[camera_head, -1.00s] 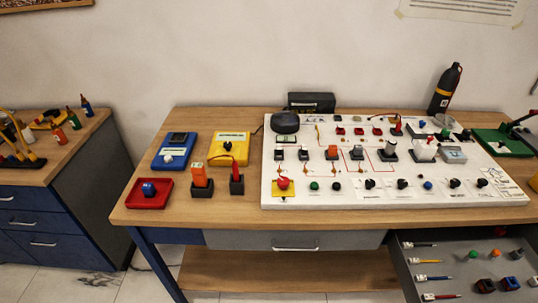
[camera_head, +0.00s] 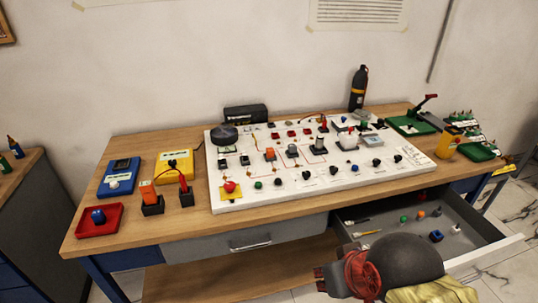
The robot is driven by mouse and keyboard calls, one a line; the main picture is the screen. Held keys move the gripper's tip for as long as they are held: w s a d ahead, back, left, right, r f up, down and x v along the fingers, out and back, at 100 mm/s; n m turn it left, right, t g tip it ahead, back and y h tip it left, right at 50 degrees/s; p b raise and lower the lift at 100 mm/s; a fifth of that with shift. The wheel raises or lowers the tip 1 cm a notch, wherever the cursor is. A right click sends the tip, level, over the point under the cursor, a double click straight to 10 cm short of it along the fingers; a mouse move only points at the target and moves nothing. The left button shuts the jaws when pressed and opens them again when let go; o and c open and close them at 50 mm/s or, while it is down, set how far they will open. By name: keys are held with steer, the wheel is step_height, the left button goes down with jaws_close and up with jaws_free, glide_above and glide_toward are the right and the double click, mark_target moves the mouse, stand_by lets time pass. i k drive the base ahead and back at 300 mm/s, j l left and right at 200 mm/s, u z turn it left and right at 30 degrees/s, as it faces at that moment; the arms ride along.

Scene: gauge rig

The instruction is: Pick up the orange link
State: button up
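Several orange pieces show, and I cannot tell for sure which is the orange link. An upright orange block (camera_head: 148,192) stands in a black holder on the left of the table. A smaller orange piece (camera_head: 270,154) sits among the sockets on the white board (camera_head: 290,188). A small orange knob (camera_head: 421,214) lies in the open drawer. My gripper (camera_head: 320,279), dark and red, is at the bottom of the view in front of the table, well away from the orange pieces on top. Its fingers are too small to read.
The open drawer (camera_head: 480,252) sticks out at the lower right, beside my arm. A red tray (camera_head: 97,220), a blue meter (camera_head: 120,178) and a yellow meter (camera_head: 174,167) are on the left. A dark bottle (camera_head: 358,88) stands at the back. The front table strip is mostly clear.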

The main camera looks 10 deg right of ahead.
mark_target(270, 151)
steer(key=i+j, duration=0.3)
steer(key=i+j+z, duration=0.1)
steer(key=i+j, duration=0.2)
steer(key=j, duration=0.2)
steer(key=i+j, duration=0.55)
steer(key=j, duration=0.25)
steer(key=i+z, duration=0.05)
